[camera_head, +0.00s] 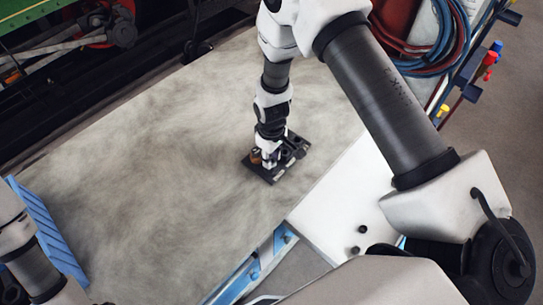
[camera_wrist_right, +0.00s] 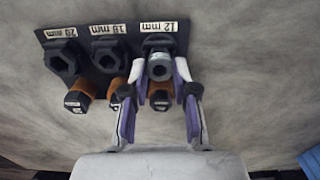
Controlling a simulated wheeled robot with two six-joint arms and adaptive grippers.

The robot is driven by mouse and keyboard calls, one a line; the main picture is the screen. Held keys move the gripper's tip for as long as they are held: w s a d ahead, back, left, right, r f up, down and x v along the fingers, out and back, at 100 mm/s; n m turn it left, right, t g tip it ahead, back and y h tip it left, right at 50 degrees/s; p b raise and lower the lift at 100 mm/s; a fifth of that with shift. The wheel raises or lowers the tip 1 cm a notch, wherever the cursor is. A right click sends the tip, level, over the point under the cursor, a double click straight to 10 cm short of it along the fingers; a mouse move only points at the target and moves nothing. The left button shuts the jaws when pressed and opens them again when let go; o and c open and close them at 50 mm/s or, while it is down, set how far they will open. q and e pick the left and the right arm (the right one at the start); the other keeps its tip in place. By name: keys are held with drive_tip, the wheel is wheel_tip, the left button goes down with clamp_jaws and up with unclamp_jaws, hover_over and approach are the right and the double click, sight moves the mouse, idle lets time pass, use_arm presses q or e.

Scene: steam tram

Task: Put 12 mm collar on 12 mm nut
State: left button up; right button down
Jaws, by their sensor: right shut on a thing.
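The black board (camera_wrist_right: 88,70) lies on the table and carries three dark hexagonal nuts beside labels that show upside down in the right wrist view. The 12 mm nut (camera_wrist_right: 157,44) is the rightmost, by the 12 mm label. My right gripper (camera_wrist_right: 160,70) is shut on a grey round collar (camera_wrist_right: 160,67) with a hole, which overlaps the near side of that nut in this view. I cannot tell whether they touch. In the head view the right gripper (camera_head: 270,160) is over the board (camera_head: 269,176). My left gripper is not in view.
Brown-orange pieces with dark ends (camera_wrist_right: 79,97) stand along the board's near side, one partly behind the right gripper's fingers. The grey tabletop (camera_head: 140,150) is mostly clear. A blue ribbed rack (camera_head: 50,232) is at the left. Hoses (camera_head: 440,55) hang at the upper right.

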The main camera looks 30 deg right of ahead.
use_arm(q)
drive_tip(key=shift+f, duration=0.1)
use_arm(e)
drive_tip(key=shift+s+f, duration=0.1)
drive_tip(key=shift+f, duration=0.3)
idle(1.8)
drive_tip(key=c, duration=0.7)
unclamp_jaws()
drive_tip(key=shift+o, duration=0.2)
drive_tip(key=shift+r, duration=0.1)
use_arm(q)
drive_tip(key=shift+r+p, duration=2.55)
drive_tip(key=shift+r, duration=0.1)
use_arm(e)
wheel_tip(320, 180, up, 7)
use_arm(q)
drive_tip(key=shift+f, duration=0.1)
